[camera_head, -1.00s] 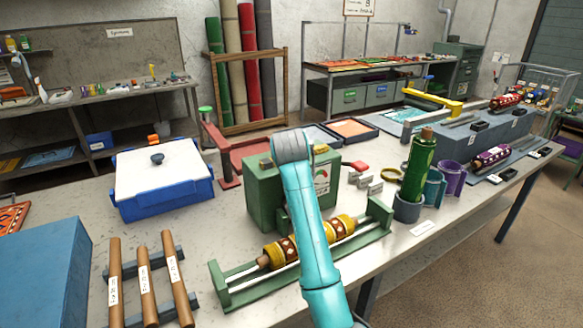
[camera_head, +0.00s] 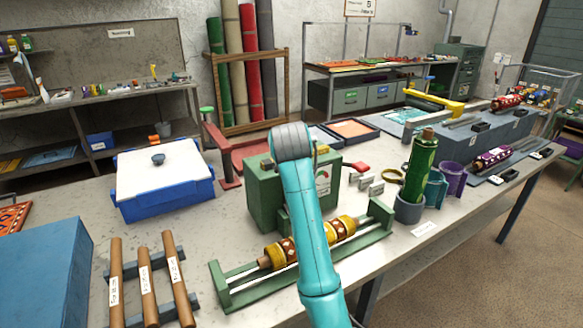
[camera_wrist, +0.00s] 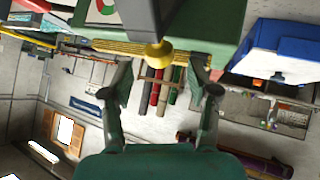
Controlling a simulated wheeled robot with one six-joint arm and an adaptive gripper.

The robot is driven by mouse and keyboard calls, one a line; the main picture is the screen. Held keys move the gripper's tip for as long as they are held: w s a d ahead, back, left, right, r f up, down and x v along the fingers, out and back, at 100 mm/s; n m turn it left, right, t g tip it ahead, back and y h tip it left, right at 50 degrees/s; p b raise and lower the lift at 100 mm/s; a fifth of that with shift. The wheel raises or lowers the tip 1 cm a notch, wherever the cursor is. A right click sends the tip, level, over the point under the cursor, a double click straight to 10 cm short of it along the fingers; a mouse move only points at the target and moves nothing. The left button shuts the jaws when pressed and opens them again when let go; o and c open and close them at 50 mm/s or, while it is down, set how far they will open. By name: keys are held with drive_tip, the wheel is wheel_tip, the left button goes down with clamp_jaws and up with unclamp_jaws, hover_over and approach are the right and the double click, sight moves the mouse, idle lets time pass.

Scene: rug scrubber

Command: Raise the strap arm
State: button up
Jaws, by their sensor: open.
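In the wrist view, which is tilted nearly upside down, my gripper (camera_wrist: 165,78) is open. Its two fingers stand apart, one on each side of a yellow knob (camera_wrist: 158,54). I cannot tell whether a finger touches the knob. The green machine box (camera_head: 263,190) with a gauge stands on the table in the head view. My arm covers part of it and hides my gripper there.
A green cradle (camera_head: 240,296) holds a yellow patterned roller (camera_head: 341,229) before the machine. A blue tub (camera_head: 165,197) with a white lid stands left, wooden rods (camera_head: 147,285) in front of it. A green roller stands in a grey cup (camera_head: 408,208) at right.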

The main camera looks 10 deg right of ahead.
drive_tip(key=v, duration=0.6)
drive_tip(key=shift+s+r, duration=0.2)
drive_tip(key=shift+s, duration=0.1)
drive_tip(key=shift+a, duration=0.1)
